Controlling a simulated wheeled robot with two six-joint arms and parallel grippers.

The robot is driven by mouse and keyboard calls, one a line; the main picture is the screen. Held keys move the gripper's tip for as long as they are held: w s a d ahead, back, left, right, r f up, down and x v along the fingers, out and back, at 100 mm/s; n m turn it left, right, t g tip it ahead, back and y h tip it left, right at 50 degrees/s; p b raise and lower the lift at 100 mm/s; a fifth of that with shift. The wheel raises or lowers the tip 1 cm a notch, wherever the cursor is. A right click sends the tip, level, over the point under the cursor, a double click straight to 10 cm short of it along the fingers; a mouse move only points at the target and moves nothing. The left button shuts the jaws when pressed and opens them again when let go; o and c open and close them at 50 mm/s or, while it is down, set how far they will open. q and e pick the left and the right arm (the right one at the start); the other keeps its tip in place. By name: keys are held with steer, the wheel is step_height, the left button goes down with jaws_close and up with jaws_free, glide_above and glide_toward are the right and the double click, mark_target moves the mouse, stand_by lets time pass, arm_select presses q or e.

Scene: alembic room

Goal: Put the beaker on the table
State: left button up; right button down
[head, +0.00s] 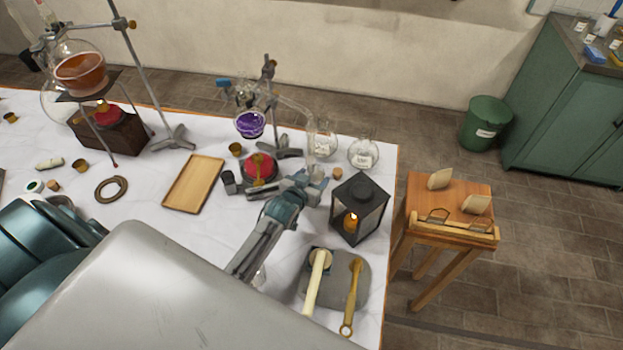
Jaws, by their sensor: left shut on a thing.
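My left gripper (302,188) is over the right half of the white marble table (136,226), between the red-topped burner and the black lantern. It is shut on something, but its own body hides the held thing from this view. I cannot make out a beaker for certain. Two labelled clear glass vessels, one on the left (325,145) and one on the right (363,155), stand beyond the gripper. My right gripper is not in view.
A black lantern (372,210), a wooden tray (193,184), a red-topped burner (259,168) and a grey slab (336,283) with two tools surround the gripper. A stand holds a purple-filled flask (250,124). A wooden side table (453,207) stands right.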

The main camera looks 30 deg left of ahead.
arm_select(q)
steer(key=shift+f, duration=0.6)
steer(key=shift+s, duration=0.1)
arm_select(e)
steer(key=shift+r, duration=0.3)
arm_select(q)
steer(key=shift+f, duration=0.2)
steer(key=o, duration=0.8)
steer(key=shift+o, duration=0.9)
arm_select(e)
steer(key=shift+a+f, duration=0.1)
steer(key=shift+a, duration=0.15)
arm_select(q)
steer(key=shift+r, duration=0.1)
